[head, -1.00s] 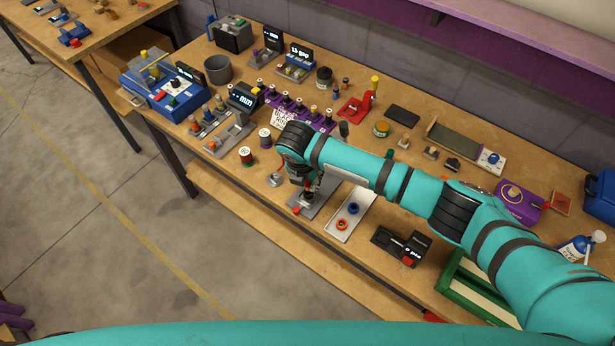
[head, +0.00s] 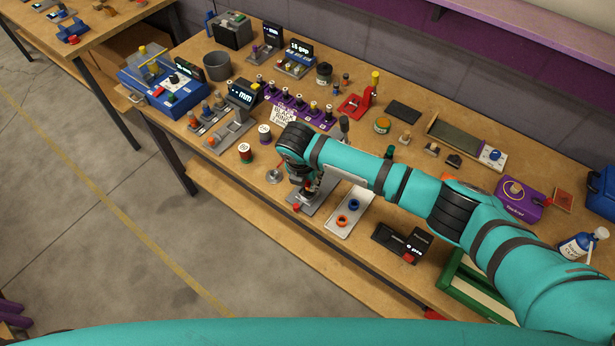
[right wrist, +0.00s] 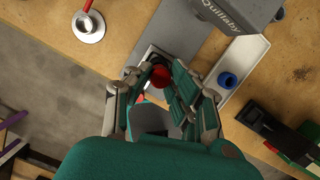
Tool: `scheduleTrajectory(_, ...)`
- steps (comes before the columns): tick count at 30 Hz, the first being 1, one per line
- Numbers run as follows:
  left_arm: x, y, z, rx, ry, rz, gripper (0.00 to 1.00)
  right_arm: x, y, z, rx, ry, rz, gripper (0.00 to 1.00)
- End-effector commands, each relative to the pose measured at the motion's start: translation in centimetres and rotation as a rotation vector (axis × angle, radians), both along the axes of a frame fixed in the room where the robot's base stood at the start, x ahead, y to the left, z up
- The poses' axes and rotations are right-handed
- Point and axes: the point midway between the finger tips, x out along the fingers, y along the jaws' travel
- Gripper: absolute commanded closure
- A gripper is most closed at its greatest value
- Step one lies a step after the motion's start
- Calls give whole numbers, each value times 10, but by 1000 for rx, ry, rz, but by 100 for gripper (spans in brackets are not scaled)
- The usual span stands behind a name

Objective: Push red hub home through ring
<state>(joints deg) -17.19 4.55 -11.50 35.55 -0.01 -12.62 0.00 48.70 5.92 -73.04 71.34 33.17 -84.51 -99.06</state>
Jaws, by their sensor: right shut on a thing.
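My right gripper (right wrist: 152,78) is over the grey plate of a small stand, with its fingers closed in around a red round piece, which I take for the red hub (right wrist: 132,76). A dark round part (right wrist: 158,75) shows beside the red piece, between the fingers. I cannot tell whether it is the ring, nor how deep the hub sits. In the head view the right gripper (head: 310,188) points down at the grey stand (head: 305,196), and the arm hides much of the work. My left gripper is not in view.
A white tray (head: 338,231) holding an orange ring (head: 341,220) and a blue ring (head: 353,207) lies right of the stand. A black counter box (head: 400,245) is further right. A round metal base (head: 274,176) and a red-topped spool (head: 245,152) stand to the left.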

Motion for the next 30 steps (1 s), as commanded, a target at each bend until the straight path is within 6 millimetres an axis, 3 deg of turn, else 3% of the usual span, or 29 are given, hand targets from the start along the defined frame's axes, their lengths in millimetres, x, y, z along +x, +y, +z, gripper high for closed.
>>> scheduleTrajectory(28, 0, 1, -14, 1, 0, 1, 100, 0, 0, -25, -1, 0, 0, 100)
scheduleTrajectory(29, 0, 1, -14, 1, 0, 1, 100, 0, 0, -23, 0, 0, 0, 76)
scheduleTrajectory(30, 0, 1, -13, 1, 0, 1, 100, 0, 0, -23, 0, 0, 0, 71)
